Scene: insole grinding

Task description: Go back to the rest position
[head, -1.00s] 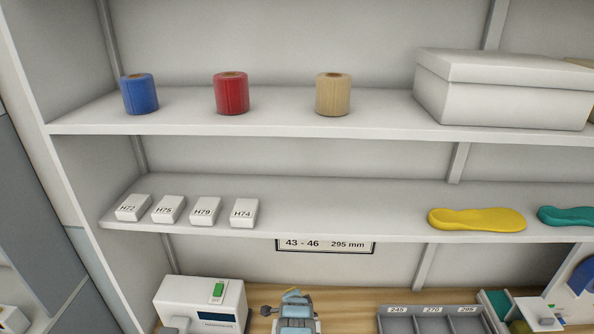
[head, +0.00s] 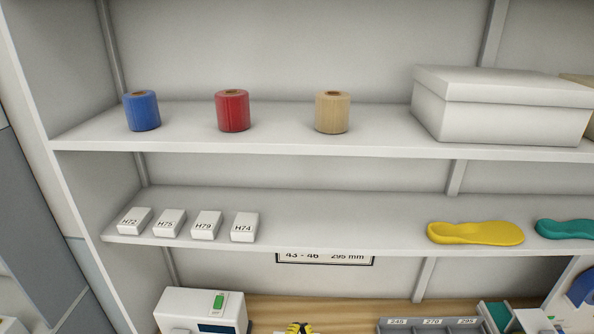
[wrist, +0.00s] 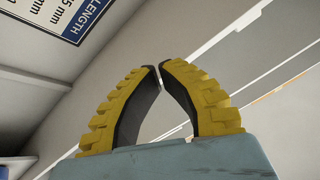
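My gripper (wrist: 158,67) fills the middle of the wrist view. Its two yellow ribbed fingers with dark inner pads curve together, and their tips meet or nearly meet. Nothing is held between them. In the head view only the yellow and black finger ends of my gripper (head: 300,328) show at the bottom edge, above the wooden worktop. The rest of my arm is out of that view.
Upper shelf: blue roll (head: 141,112), red roll (head: 233,112), tan roll (head: 332,113), white box (head: 500,110). Lower shelf: several white labelled blocks (head: 168,223), yellow insole (head: 475,233), teal insole (head: 565,229). Worktop (head: 330,308): white device (head: 185,305), grey compartment tray (head: 425,328).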

